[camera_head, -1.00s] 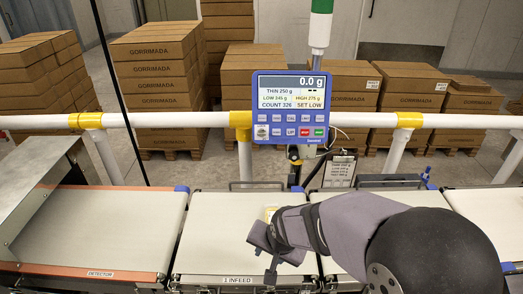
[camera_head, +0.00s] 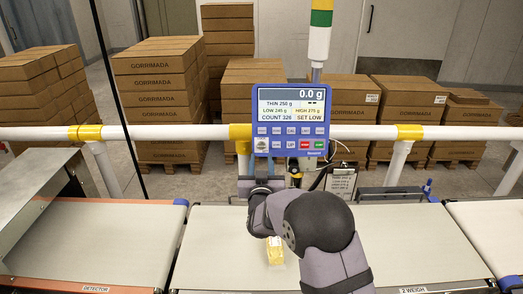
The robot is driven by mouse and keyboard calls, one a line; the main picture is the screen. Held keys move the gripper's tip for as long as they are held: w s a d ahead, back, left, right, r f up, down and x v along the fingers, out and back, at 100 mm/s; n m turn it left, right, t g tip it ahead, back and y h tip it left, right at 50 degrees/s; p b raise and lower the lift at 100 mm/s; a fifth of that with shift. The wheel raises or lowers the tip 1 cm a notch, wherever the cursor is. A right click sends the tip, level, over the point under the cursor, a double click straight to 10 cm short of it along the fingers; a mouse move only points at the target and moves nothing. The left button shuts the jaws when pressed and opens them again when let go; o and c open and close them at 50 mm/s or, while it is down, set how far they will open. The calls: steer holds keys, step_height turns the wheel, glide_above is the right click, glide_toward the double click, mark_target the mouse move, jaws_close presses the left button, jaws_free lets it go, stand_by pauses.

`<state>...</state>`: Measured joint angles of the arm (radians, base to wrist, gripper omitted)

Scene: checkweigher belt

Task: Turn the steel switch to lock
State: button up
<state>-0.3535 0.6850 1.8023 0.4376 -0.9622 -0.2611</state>
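The steel switch (camera_head: 262,144) is a small silver piece at the lower left of the blue control panel (camera_head: 291,101), left of its button rows. Its exact turn angle is too small to read. My gripper (camera_head: 258,166) is just below the switch, in front of the panel's lower left edge. Its fingers point away toward the panel and look apart, with nothing seen between them. The fingertips are small and partly blend with the post behind. No contact with the switch is visible.
A white rail (camera_head: 370,132) with yellow joints runs behind the belts. A yellow pack (camera_head: 275,251) lies on the middle belt (camera_head: 215,240), below my arm. A metal detector housing (camera_head: 35,210) stands at left. Stacked cartons (camera_head: 160,90) are behind.

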mark_target(262, 147)
steer(key=shift+w+p, duration=1.65)
steer(key=shift+w, duration=2)
steer(key=c, duration=0.8)
